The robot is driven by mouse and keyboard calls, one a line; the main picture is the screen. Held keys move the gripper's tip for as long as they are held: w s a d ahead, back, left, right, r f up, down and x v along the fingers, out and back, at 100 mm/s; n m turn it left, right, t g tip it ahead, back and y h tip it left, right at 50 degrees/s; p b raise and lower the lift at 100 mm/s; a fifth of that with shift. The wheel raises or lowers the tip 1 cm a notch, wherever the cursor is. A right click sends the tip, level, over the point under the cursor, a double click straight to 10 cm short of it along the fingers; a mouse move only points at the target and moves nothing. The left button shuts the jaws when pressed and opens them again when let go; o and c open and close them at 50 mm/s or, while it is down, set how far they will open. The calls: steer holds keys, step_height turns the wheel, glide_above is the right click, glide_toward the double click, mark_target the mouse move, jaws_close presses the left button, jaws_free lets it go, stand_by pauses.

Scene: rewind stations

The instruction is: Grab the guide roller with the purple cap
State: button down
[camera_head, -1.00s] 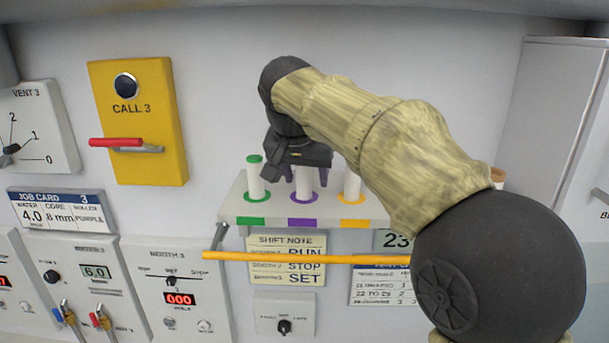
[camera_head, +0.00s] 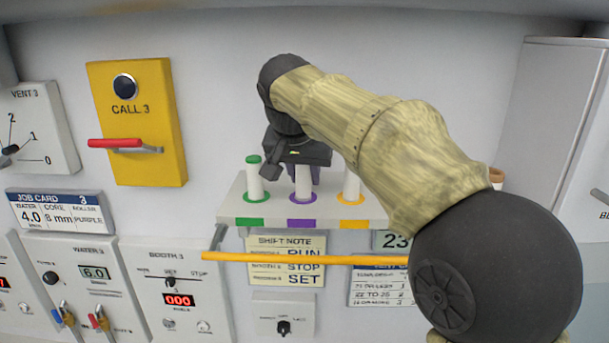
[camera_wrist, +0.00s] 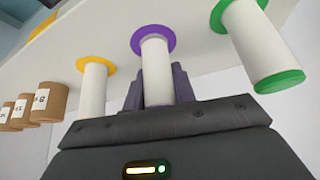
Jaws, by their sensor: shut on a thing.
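The guide roller (camera_head: 303,181) with the purple mark is a white upright cylinder in the middle place of a white shelf (camera_head: 240,207). A purple ring surrounds its base, and a purple label is on the shelf's front edge. My gripper (camera_head: 303,168) is above it, pointing down, with its fingers around the roller's upper part. In the wrist view the roller (camera_wrist: 155,70) stands between my two dark purple-grey fingers (camera_wrist: 157,88), which are shut on it. Its top end is hidden by my gripper. The roller still stands at its ring.
A green-capped roller (camera_head: 254,180) stands left of it and a yellow-ringed roller (camera_head: 351,186) right, both close to my gripper. A yellow bar (camera_head: 310,258) runs in front below the shelf. Several brown cores (camera_wrist: 42,100) show in the wrist view. A yellow call box (camera_head: 137,122) is at left.

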step_height(320, 180, up, 7)
steer(key=s+a+b, duration=0.4)
steer(key=s+b, duration=0.2)
steer(key=s, duration=1.1)
steer(key=shift+s+f+b, duration=0.15)
steer(key=shift+s+b, duration=0.15)
steer(key=shift+b, duration=0.05)
steer(key=shift+a, duration=0.1)
